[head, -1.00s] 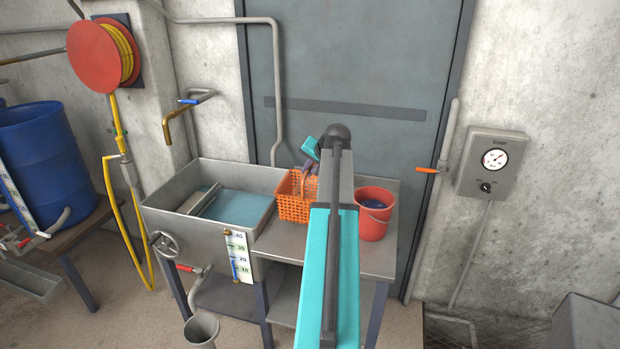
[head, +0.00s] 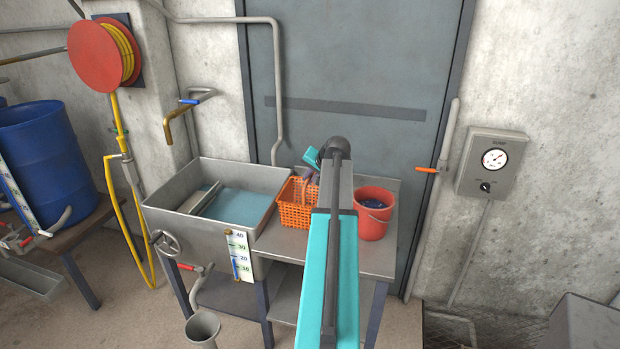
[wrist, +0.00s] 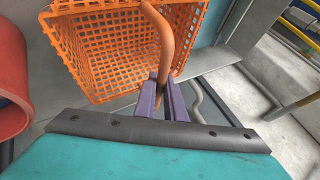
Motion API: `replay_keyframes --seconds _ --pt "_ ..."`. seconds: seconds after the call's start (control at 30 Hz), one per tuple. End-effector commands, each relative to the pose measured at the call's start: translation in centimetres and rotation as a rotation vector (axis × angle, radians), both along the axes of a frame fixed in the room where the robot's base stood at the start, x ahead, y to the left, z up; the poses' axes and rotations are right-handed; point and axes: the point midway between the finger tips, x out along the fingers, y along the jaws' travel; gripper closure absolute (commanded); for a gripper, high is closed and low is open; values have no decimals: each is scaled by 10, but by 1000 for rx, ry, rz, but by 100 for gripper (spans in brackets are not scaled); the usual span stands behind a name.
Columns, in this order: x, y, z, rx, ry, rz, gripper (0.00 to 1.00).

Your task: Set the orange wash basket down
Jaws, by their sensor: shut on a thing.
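The orange wash basket (head: 292,206) is a lattice crate at the metal side shelf, between the sink and the red bucket. My arm hides its right part in the head view. It also shows in the wrist view (wrist: 110,50), with its handle (wrist: 164,30) rising towards me. My gripper (wrist: 163,92) has purple fingers shut on that handle. In the head view my gripper (head: 311,176) is small and partly hidden above the basket. I cannot tell if the basket's bottom touches the shelf.
The sink (head: 222,205) with blue water is left of the basket. The red bucket (head: 374,214) stands close on the right. The metal shelf (head: 285,243) is bare in front of the basket. A grey door (head: 340,75) is behind.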

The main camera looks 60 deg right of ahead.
Motion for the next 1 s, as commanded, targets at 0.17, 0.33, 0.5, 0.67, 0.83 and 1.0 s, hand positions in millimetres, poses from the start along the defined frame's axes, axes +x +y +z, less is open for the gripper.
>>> replay_keyframes --seconds 0.17,0.33,0.5,0.67,0.83,1.0 --pt "0 0 -1 0 0 0 72" --pt "0 0 -1 0 0 0 72" --pt "0 0 1 0 0 0 72" --pt "-4 1 5 -1 -1 -2 72" --pt "-13 7 16 -1 -1 -2 72" --pt "-26 14 32 -2 -1 -2 72"
